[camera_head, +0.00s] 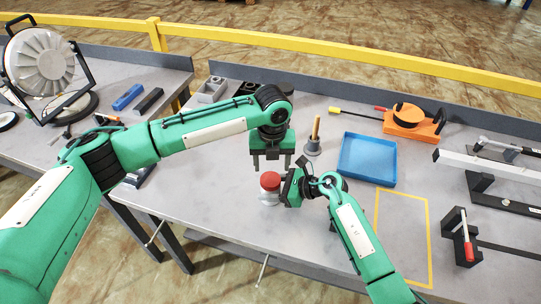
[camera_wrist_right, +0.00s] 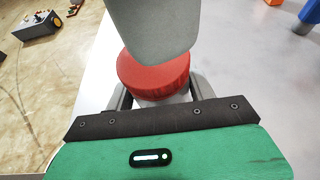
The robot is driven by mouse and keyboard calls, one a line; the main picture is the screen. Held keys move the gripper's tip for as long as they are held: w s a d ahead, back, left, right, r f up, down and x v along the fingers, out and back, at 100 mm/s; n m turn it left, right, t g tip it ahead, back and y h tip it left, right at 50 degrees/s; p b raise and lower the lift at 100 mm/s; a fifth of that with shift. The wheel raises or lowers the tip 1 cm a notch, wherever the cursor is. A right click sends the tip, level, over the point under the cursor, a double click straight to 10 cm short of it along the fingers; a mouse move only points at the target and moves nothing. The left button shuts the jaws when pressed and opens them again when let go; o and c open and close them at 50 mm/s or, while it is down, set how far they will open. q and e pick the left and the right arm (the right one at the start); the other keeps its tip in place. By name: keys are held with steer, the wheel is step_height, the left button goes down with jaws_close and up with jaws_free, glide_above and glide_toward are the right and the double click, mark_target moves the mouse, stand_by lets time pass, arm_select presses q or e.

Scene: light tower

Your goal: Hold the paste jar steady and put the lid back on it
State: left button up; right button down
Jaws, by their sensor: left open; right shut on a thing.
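The paste jar (camera_head: 268,198) is pale and stands upright on the grey table. The red lid (camera_head: 270,181) sits on top of it; I cannot tell whether it is screwed down. In the right wrist view the lid (camera_wrist_right: 150,75) covers the jar's mouth, and a strip of the pale jar body (camera_wrist_right: 165,100) shows below it. My right gripper (camera_head: 282,188) is shut on the jar body from the right, below the lid. My left gripper (camera_head: 272,163) is open and empty, pointing down just above the lid. A grey shape hides the lid's far edge in the wrist view.
A blue tray (camera_head: 367,159) and a grey holder with a wooden handle (camera_head: 313,146) stand right of the jar. An orange device (camera_head: 412,122) is behind the tray. A yellow outlined area (camera_head: 403,235) is at right. The table left of the jar is clear.

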arm_select(q)
steer(key=n, duration=0.6)
steer(key=shift+d+r+n, duration=0.1)
steer(key=shift+r+n, duration=0.1)
steer(key=shift+n, duration=0.1)
steer(key=n, duration=0.4)
steer(key=shift+r+n, duration=0.15)
steer(key=shift+n, duration=0.15)
steer(key=n, duration=0.4)
steer(key=shift+r+n, duration=0.15)
steer(key=shift+n, duration=0.25)
steer(key=n, duration=0.4)
steer(key=shift+r+n, duration=0.15)
steer(key=shift+n, duration=0.15)
steer(key=n, duration=0.6)
steer(key=shift+r, duration=0.2)
steer(key=n, duration=0.5)
steer(key=shift+r, duration=0.15)
steer(key=n, duration=0.4)
steer(key=shift+r+n, duration=0.1)
steer(key=shift+n, duration=0.3)
steer(key=n, duration=0.4)
steer(key=shift+a+r+n, duration=0.1)
steer(key=shift+a+n, duration=0.2)
steer(key=shift+n, duration=0.1)
